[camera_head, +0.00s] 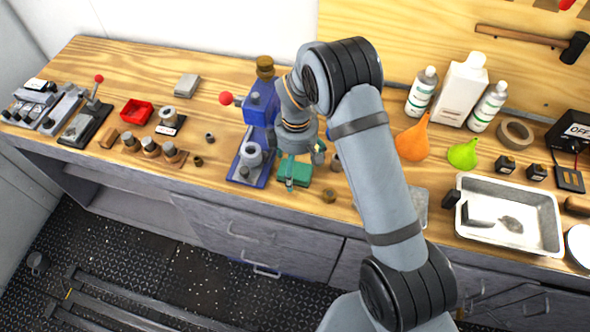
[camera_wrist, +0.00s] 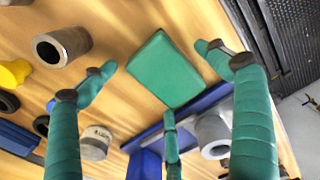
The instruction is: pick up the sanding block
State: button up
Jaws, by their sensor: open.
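A flat green block (camera_head: 296,172), which looks like the sanding block, lies on the wooden bench below my gripper (camera_head: 304,168). In the wrist view the green block (camera_wrist: 165,70) lies flat and appears between the green-wrapped fingers of my gripper (camera_wrist: 155,62). The fingers are spread and empty, with a third finger in the lower middle. I cannot tell exactly how high they are above the block. In the head view my arm and fingers hide part of the block.
A blue press with a red knob (camera_head: 227,98) stands close on the left; its blue base (camera_head: 245,172) is beside the block. A small brass-coloured ring (camera_head: 328,196) sits near the front edge.

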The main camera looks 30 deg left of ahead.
jog(key=shift+c, duration=0.3)
jog(key=c, duration=1.3)
